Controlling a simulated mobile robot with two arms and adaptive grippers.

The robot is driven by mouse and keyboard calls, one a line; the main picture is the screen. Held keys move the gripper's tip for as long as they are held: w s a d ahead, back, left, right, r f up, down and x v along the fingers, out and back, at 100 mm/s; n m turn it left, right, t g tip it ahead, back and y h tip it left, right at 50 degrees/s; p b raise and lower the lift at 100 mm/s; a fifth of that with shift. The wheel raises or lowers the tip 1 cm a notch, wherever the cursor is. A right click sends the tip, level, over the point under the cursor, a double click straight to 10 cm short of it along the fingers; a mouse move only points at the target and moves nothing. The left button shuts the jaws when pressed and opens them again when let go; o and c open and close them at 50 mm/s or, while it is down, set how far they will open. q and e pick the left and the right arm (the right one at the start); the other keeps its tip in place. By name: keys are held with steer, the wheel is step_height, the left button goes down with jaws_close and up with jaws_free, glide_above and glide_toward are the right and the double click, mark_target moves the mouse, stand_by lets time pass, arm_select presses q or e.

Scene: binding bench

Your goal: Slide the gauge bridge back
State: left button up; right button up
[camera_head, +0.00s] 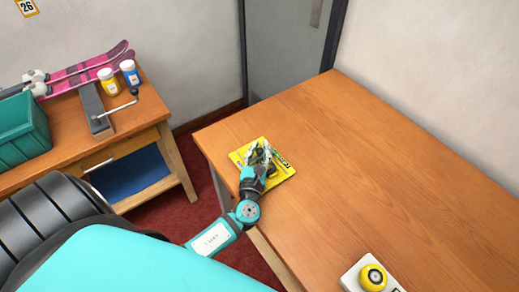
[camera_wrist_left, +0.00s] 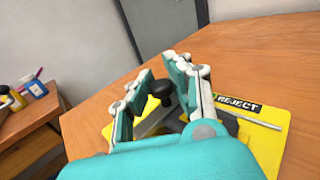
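A yellow gauge plate (camera_head: 283,171) lies on the wooden table near its left end. In the left wrist view the plate (camera_wrist_left: 262,148) carries a black label reading REJECT (camera_wrist_left: 238,104) and a thin grey rod. A black knob (camera_wrist_left: 160,90), apparently the gauge bridge's handle, stands on a dark part above the plate. My left gripper (camera_head: 261,153) is over the plate. In the left wrist view its fingers (camera_wrist_left: 157,88) are apart, one on each side of the knob; contact cannot be told. The fingers and hand hide much of the bridge. My right gripper is not in view.
A white box with a yellow button (camera_head: 372,277) sits at the table's near edge. A side bench on the left holds a green bin (camera_head: 22,130), pink skis (camera_head: 88,70), bottles (camera_head: 108,82) and a grey cranked tool (camera_head: 95,110). The table's middle (camera_head: 370,170) is clear.

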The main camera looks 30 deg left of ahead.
arm_select(q)
steer(key=shift+w+f, duration=0.15)
steer(key=shift+f, duration=0.1)
jaws_close()
steer(key=shift+s+d+r, duration=0.1)
steer(key=shift+s, duration=0.1)
steer(key=shift+w+a+r, duration=0.1)
steer(key=shift+w+a, duration=0.2)
steer(key=shift+a, duration=0.45)
steer(key=shift+w+a+r, duration=0.1)
steer(key=shift+w+a, duration=0.2)
steer(key=shift+a, duration=0.45)
steer(key=o, duration=0.8)
jaws_free()
steer(key=v, duration=1.2)
